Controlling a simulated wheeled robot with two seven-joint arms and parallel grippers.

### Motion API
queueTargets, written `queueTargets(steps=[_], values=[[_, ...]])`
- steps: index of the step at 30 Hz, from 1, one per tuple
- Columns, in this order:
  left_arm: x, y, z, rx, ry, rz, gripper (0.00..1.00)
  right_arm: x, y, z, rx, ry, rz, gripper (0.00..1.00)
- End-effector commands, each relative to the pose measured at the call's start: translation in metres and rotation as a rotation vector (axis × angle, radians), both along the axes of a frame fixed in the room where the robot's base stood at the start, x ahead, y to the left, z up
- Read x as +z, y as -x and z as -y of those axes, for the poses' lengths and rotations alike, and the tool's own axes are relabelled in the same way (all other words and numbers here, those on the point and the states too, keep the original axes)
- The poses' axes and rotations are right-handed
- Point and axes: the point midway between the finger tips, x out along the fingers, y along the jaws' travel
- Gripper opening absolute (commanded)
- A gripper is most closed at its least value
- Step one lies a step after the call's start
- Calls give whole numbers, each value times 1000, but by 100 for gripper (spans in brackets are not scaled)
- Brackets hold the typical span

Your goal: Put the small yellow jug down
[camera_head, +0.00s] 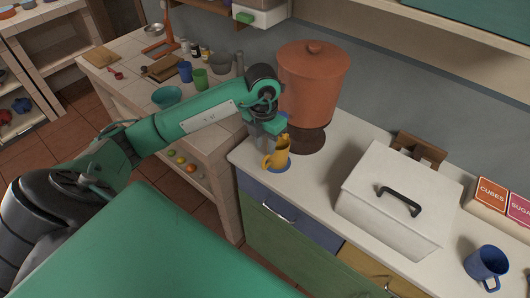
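The small yellow jug (279,153) is upright at the left end of the white counter, over a blue round patch (287,169). Its handle points left. My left gripper (270,136) comes from above and points down at the jug's rim. Its fingers are at the jug's top and partly hidden, so I cannot tell whether they are closed on it. I also cannot tell whether the jug's base touches the counter. My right gripper is not in view.
A large orange pot (312,85) stands right behind the jug. A white box with a black handle (398,198) is to the right, with a blue mug (486,264) beyond. A tiled counter (130,66) with cups and bowls lies left. White counter between jug and box is bare.

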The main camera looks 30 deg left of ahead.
Motion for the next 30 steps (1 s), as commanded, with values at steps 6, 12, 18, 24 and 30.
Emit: queueTargets(steps=[6, 12, 18, 24, 30], values=[[42, -1, -2, 0, -1, 7, 32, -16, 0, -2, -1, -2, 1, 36], [68, -1, -3, 1, -2, 3, 32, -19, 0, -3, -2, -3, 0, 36], [78, 0, -3, 1, -1, 1, 32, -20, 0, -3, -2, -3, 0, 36], [80, 0, -3, 1, 0, 0, 32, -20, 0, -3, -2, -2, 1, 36], [80, 0, -3, 1, 0, 0, 32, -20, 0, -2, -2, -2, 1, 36]])
